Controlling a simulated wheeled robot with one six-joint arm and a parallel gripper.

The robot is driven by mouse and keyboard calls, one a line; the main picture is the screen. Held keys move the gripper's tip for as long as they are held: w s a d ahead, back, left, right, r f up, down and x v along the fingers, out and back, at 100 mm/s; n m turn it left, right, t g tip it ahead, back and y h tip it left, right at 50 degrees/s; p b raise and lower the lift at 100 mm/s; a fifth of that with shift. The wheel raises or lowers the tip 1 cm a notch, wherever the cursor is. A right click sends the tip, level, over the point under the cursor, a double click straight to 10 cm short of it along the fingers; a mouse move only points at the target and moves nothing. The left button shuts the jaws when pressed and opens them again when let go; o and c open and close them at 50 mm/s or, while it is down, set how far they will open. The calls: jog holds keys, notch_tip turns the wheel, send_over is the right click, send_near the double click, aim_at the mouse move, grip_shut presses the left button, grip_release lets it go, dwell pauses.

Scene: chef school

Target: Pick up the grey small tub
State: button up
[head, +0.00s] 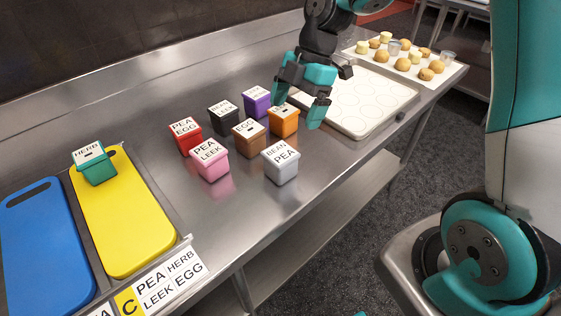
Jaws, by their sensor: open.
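The grey small tub (281,165) stands upright on the steel counter, at the front of a group of tubs. Its lid label reads BEAN PEA. My gripper (297,108) is open above the back right of the group, near the orange tub (284,122) and the purple tub (256,102). It is behind the grey tub and apart from it. I cannot tell whether a finger touches the orange tub.
Pink (210,161), brown (249,139), red (186,137) and black (223,118) tubs stand close by. A pale tray (372,120) lies to the right. A green tub (94,164) sits on a yellow board (130,235) beside a blue board (42,245). The counter between boards and tubs is clear.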

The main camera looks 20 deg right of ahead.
aim_at(281, 152)
jog(key=p+x, duration=0.1)
jog(key=x, duration=0.6)
jog(key=shift+f, duration=0.2)
jog(key=shift+p+x, duration=0.75)
jog(key=shift+x, duration=2)
jog(key=shift+s, duration=0.1)
jog(key=c, duration=1.1)
